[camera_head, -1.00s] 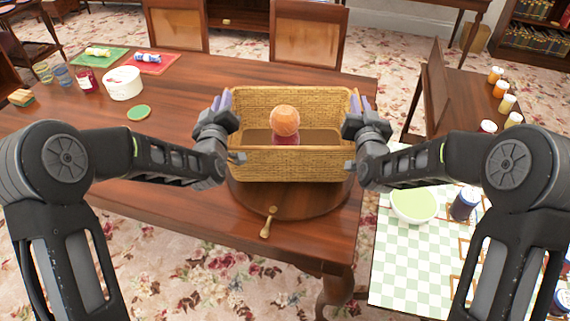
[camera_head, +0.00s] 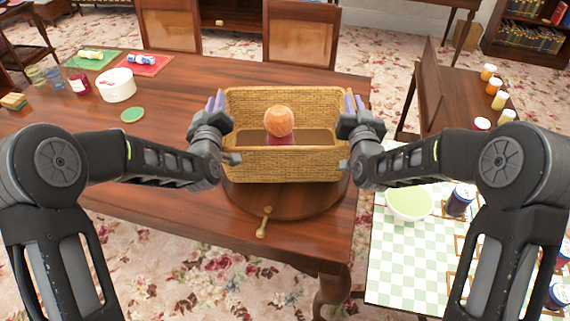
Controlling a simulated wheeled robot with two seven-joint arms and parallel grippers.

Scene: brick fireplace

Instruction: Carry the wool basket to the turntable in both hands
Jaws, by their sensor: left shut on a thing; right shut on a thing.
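The wool basket (camera_head: 290,165) is a tan woven box with an orange ball of wool (camera_head: 278,121) and a dark red item (camera_head: 281,140) inside. It is level, over the round wooden turntable (camera_head: 290,200) on the table. I cannot tell whether its underside touches the turntable. My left gripper (camera_head: 219,112) is shut on the basket's left end. My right gripper (camera_head: 351,112) is shut on its right end. The fingertips are partly hidden by the grippers' own bodies.
A wooden spoon-like tool (camera_head: 264,222) lies by the turntable's front edge. A white tub (camera_head: 116,85), a green disc (camera_head: 132,114) and jars stand on the table's left. A checked cloth (camera_head: 400,265) with a green bowl (camera_head: 410,203) lies at right.

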